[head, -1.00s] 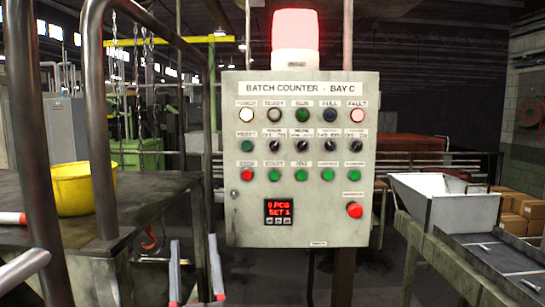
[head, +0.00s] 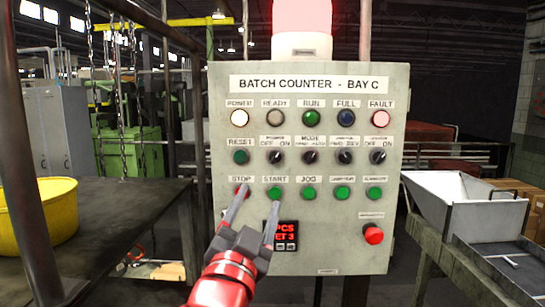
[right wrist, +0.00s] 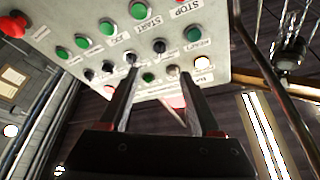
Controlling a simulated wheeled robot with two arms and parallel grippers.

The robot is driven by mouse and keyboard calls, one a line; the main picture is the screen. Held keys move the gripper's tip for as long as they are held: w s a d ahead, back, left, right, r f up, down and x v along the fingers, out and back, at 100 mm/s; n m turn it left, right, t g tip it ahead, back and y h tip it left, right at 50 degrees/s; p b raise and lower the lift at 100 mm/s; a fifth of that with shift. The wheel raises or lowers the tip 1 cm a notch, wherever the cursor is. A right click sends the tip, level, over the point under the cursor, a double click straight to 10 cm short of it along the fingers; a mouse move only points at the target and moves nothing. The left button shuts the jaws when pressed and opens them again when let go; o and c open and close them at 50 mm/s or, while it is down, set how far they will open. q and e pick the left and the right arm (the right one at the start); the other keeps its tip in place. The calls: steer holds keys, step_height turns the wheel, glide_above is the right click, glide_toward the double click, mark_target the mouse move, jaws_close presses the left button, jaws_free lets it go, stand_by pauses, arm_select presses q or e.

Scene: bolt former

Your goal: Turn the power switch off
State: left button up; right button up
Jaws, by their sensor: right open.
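The grey control panel (head: 300,215) is titled "BATCH COUNTER - BAY C". Its second row holds a green reset button (head: 240,157) and several black rotary switches. Two are marked OFF ON: the left switch (head: 276,157) and the far right switch (head: 378,157). Their upper labels are too small to read surely, and I cannot tell their settings. The power lamp (head: 239,118) is lit white. My right gripper (head: 259,197) is open and empty, in front of the stop and start buttons, below the left switch. In the right wrist view the left switch (right wrist: 158,45) shows between the fingers. My left gripper is not in view.
A red stop button (head: 374,233) sticks out at the panel's lower right. A dark table with a yellow bowl (head: 45,210) and a metal post stand at the left. A white hopper (head: 480,215) stands at the right. A red beacon (head: 302,20) glows above the panel.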

mark_target(274, 161)
steer(key=p+x, duration=0.4)
steer(key=x, duration=0.7)
steer(key=shift+w+r, duration=0.1)
steer(key=shift+r, duration=0.05)
steer(key=shift+w+d, duration=0.1)
steer(key=shift+w, duration=0.65)
jaws_close()
